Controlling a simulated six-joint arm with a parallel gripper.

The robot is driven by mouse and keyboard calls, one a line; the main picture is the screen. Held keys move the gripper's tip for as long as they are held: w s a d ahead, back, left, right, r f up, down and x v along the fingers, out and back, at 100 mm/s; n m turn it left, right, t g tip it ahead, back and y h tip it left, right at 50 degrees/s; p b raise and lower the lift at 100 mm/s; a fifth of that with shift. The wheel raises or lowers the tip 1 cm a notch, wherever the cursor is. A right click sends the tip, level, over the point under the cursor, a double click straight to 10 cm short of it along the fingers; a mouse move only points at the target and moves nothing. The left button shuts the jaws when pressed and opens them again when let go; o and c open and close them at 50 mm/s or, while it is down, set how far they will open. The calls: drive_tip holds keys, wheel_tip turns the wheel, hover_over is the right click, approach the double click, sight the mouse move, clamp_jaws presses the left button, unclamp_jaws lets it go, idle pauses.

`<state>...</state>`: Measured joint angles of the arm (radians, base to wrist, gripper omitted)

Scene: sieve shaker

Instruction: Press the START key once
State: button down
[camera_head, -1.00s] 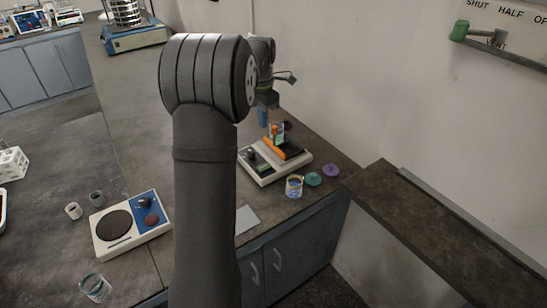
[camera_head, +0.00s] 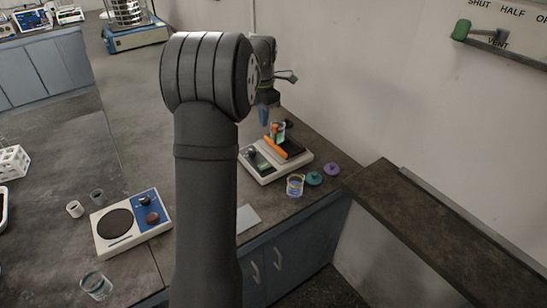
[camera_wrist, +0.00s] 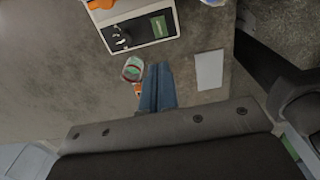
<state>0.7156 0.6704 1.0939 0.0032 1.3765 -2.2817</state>
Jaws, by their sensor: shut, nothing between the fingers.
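The sieve shaker (camera_head: 138,36), with a blue base and a stack of metal sieves (camera_head: 127,11), stands at the far end of the bench in the head view, at the upper left. Its START key is too small to make out. My gripper (camera_head: 263,116) is shut and empty, its blue fingers pointing down above the right-hand bench, well away from the shaker. The fingers also show in the wrist view (camera_wrist: 157,88), close together, with bench surface beyond them. The shaker is not in the wrist view.
Near my gripper are a white device (camera_head: 261,171) carrying an orange item (camera_head: 275,148), a beaker (camera_head: 295,186), and teal (camera_head: 314,179) and purple (camera_head: 331,169) discs. A hotplate-like unit (camera_head: 130,226) stands at left. The long bench between is mostly clear.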

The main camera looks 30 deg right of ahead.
drive_tip(key=f+m, duration=0.1)
drive_tip(key=m, duration=0.1)
drive_tip(key=m+t, duration=0.9)
drive_tip(key=m, duration=1.5)
hover_over(266, 167)
wheel_tip(266, 167, down, 6)
drive_tip(key=shift+s+y, duration=0.1)
drive_tip(key=shift+y, duration=0.4)
drive_tip(key=shift+f, duration=0.15)
drive_tip(key=shift+f, duration=4.3)
drive_tip(key=shift+f, duration=0.1)
drive_tip(key=shift+f, duration=0.3)
